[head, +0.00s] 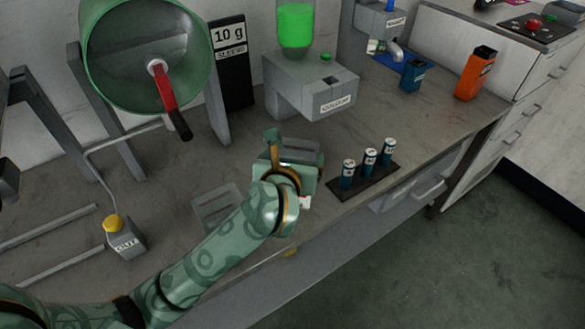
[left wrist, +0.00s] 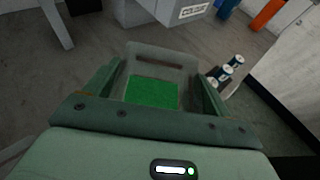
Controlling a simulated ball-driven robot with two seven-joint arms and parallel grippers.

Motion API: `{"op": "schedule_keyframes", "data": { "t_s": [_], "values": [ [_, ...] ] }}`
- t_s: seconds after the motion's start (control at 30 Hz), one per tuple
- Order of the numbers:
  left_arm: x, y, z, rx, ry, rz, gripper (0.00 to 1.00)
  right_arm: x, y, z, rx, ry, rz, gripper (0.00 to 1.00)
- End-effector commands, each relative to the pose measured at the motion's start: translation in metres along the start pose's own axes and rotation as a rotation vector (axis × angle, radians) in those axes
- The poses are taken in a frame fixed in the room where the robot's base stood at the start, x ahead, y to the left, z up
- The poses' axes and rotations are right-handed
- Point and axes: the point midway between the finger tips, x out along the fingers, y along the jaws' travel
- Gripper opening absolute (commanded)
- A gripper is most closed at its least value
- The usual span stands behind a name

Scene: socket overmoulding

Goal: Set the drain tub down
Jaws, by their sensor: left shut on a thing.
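My left gripper (head: 296,172) is above the counter (head: 175,215), near its front edge. In the left wrist view, its two fingers (left wrist: 156,78) are on either side of a grey, see-through tub (left wrist: 160,57), with the jaws shut on it. Bright green material lies in the tub. I cannot tell whether the tub touches the counter. My right gripper is not in view.
A grey dispenser (head: 290,85) with a green-filled bottle stands behind the gripper. Several blue cylinders (head: 369,160) stand on a dark strip to the right. A clear grey tray (head: 217,207) lies to the left. A green drum (head: 125,50) with a red-handled crank stands at left.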

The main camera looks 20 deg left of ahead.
Motion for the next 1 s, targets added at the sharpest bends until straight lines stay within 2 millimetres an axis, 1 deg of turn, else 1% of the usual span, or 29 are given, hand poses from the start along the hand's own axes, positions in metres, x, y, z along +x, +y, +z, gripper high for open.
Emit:
{"op": "schedule_keyframes", "data": {
  "t_s": [0.03, 0.1, 0.17, 0.43, 0.57, 0.6, 0.63, 0.67, 0.9, 0.97, 1.0],
  "values": [
    [0.006, 0.0, -0.014, 0.002, 0.003, 0.0, 0.32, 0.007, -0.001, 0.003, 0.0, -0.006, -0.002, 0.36],
    [0.01, 0.0, -0.024, 0.002, 0.003, 0.001, 0.32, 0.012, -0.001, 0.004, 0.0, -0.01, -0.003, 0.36],
    [0.012, 0.0, -0.029, 0.002, 0.002, 0.001, 0.32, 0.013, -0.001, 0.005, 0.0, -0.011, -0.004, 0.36],
    [0.011, 0.0, -0.028, -0.001, -0.002, 0.0, 0.32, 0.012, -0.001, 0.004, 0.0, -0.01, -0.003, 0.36],
    [0.013, 0.0, -0.031, -0.001, -0.001, 0.0, 0.32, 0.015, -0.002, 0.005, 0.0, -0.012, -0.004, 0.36],
    [0.013, 0.0, -0.032, 0.0, 0.001, 0.0, 0.89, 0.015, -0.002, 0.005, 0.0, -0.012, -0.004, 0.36],
    [0.013, 0.0, -0.032, 0.0, 0.001, 0.0, 0.97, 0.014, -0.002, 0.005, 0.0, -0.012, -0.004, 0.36],
    [0.013, 0.0, -0.032, 0.0, 0.001, 0.0, 1.0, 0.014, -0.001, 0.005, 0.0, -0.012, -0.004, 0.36],
    [0.011, 0.0, -0.029, 0.0, 0.0, 0.0, 1.0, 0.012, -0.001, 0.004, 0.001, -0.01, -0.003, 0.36],
    [0.007, 0.0, -0.028, 0.0, 0.001, -0.001, 1.0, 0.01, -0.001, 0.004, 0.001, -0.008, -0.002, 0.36],
    [0.002, 0.0, -0.027, -0.001, 0.0, -0.002, 1.0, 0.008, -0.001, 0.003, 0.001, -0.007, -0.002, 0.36]
  ]
}}
